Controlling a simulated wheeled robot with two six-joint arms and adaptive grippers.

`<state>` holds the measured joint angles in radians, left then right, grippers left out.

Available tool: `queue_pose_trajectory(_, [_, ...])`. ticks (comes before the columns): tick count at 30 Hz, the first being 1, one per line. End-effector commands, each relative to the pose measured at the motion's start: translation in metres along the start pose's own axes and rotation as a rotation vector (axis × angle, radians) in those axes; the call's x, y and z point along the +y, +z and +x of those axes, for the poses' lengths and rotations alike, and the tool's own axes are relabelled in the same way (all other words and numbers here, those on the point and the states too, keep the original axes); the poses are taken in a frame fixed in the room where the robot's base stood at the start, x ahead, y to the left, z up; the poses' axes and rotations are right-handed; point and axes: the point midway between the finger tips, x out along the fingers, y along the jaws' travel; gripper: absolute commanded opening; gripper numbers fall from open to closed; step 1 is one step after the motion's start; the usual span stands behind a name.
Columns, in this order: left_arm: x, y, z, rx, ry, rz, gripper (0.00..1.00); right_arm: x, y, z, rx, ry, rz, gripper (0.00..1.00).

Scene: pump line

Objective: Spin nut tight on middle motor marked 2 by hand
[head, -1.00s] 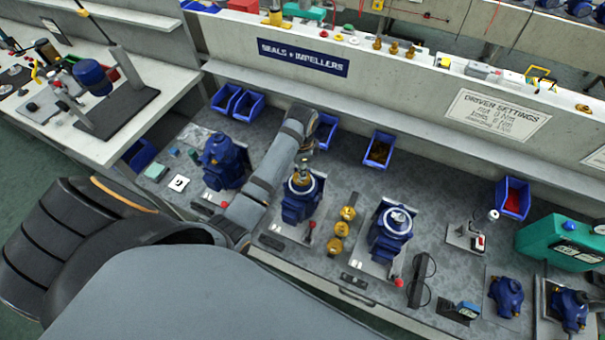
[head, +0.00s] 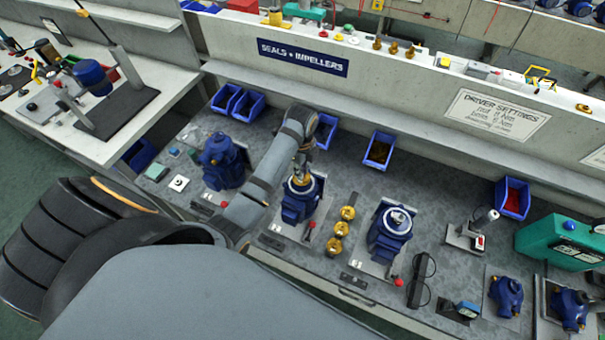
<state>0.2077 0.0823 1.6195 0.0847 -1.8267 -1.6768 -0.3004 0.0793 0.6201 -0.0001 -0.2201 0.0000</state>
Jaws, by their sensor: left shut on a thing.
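The middle motor (head: 299,204) is a blue pump body standing on a pale plate, with a silver ring and a brass-coloured part (head: 300,181) on top. My left gripper (head: 301,172) points down directly above this motor. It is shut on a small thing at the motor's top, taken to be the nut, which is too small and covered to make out. Whether the nut touches the motor's shaft cannot be told. My right gripper is not in view.
Blue motors stand to the left (head: 223,162) and right (head: 390,232). Several brass parts (head: 341,229) lie between the middle and right motors. Blue bins (head: 378,150) line the back wall. A green case (head: 560,243) stands at the right.

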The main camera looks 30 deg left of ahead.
Motion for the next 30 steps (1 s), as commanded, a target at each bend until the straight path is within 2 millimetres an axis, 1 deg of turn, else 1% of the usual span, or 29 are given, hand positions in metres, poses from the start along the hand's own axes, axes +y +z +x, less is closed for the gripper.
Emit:
queue_pose_trajectory(2, [0.0008, 0.0026, 0.0003, -0.007, 0.003, 0.017, 0.0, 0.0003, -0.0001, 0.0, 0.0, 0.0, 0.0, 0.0])
queue_pose_trajectory(4, [0.0008, 0.0028, 0.0003, -0.007, 0.003, 0.105, 0.0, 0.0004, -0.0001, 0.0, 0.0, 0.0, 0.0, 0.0])
queue_pose_trajectory(9, [0.0008, 0.0033, 0.0005, -0.007, 0.005, 0.44, 0.0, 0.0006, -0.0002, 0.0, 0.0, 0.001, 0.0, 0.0])
queue_pose_trajectory(12, [0.0008, 0.0035, 0.0006, -0.007, 0.005, 0.566, 0.0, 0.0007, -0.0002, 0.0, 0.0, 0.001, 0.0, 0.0])
queue_pose_trajectory(15, [0.0007, 0.0037, 0.0006, -0.007, 0.005, 0.608, 0.0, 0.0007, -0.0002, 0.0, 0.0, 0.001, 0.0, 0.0])
queue_pose_trajectory(21, [0.0007, 0.0038, 0.0005, -0.008, 0.005, 0.613, 0.0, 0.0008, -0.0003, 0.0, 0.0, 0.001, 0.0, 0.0])
queue_pose_trajectory(23, [0.0006, 0.0038, 0.0005, -0.008, 0.005, 0.656, 0.0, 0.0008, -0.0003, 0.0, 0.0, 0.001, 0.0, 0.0])
queue_pose_trajectory(30, [0.0003, 0.0042, 0.0007, -0.007, 0.007, 1.097, 0.0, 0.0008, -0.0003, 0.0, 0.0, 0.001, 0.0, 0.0])
